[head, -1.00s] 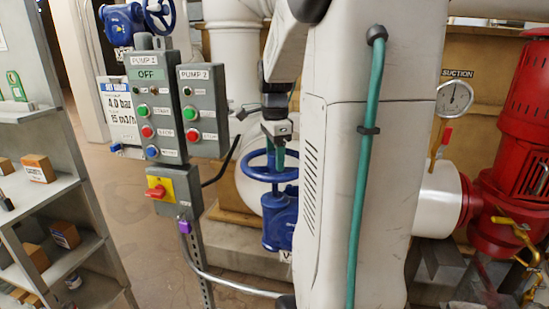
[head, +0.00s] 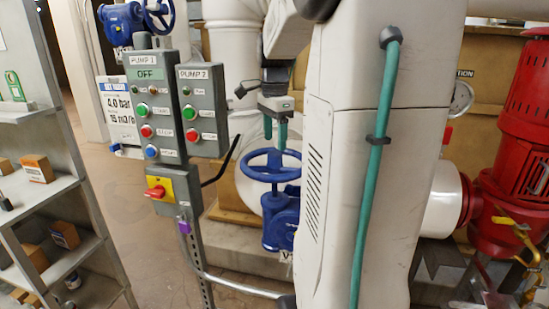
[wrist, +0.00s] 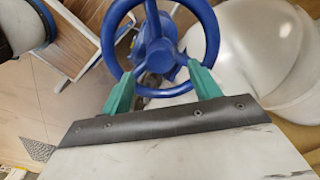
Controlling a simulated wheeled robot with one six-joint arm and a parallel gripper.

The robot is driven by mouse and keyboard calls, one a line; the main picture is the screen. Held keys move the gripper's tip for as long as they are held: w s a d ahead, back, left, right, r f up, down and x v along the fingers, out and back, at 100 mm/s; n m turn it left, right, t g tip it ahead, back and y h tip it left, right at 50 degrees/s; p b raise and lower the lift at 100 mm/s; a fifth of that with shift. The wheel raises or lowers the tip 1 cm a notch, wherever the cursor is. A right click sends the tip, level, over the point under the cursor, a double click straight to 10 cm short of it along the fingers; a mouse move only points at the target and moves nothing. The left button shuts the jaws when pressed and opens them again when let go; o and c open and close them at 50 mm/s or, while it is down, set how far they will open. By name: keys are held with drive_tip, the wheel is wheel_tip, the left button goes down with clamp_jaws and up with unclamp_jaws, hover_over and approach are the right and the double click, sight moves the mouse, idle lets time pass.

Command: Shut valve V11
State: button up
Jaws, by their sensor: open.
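A blue valve with a blue handwheel (head: 272,176) stands behind the pump control post in the head view. Its tag (head: 286,256) shows only a "V"; the number is hidden by my arm. My gripper (head: 275,133) hangs just above the wheel, pointing down, its two green fingers apart with nothing between them. In the wrist view the blue wheel (wrist: 210,25) lies beyond my gripper (wrist: 164,72). The fingers overlap the near part of the rim in that picture. I cannot tell whether they touch it.
A control post with pump boxes (head: 152,110) and a red-yellow switch (head: 158,188) stands left of the valve. Another blue valve (head: 122,22) is at the upper left. A shelf (head: 40,195) lines the left edge. A red pump (head: 515,130) stands at the right.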

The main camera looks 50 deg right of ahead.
drive_tip(key=n, duration=0.4)
drive_tip(key=shift+n, duration=0.3)
drive_tip(key=n, duration=1.1)
drive_tip(key=shift+n, duration=0.3)
drive_tip(key=n, duration=1.1)
drive_tip(key=shift+n, duration=0.3)
drive_tip(key=n, duration=0.4)
